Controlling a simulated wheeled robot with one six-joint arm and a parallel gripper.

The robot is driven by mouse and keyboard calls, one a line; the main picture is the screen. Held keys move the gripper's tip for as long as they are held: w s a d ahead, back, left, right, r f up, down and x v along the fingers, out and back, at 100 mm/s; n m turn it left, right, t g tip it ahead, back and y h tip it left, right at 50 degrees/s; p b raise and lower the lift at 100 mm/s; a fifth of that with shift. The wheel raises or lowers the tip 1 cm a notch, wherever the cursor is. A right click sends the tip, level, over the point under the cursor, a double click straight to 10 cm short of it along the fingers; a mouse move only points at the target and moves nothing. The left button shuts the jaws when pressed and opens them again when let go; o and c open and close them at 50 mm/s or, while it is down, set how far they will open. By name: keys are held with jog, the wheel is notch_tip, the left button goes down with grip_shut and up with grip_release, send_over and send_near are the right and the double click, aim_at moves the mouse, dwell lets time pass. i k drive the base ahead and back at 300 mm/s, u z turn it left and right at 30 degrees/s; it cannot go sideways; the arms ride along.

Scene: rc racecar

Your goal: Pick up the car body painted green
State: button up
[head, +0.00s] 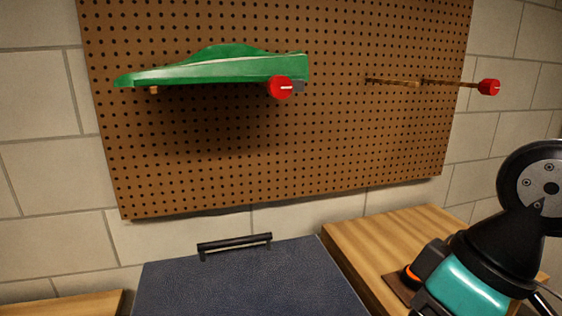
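The green car body (220,66) is in the upper left of the head view, against the brown pegboard. It has a long, low nose pointing left, a raised middle and a pale stripe along its side. It appears to rest on pegs that stick out from the board. A red knob (281,88) shows just below its right end, and a small brass-coloured peg end shows under its left part. My arm shows at the lower right, well apart from the car body. The fingers of my gripper are not visible.
The pegboard (330,150) hangs on a pale block wall. Another pair of pegs with a red end (489,87) sticks out at the right, holding nothing. Below is a dark blue lid-like surface (245,285) with a black handle (235,244), between wooden tops (375,245). The space before the board looks clear.

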aim_at(233, 62)
jog(key=k, duration=0.5)
jog(key=u, duration=1)
jog(key=i, duration=0.7)
jog(key=z, duration=0.4)
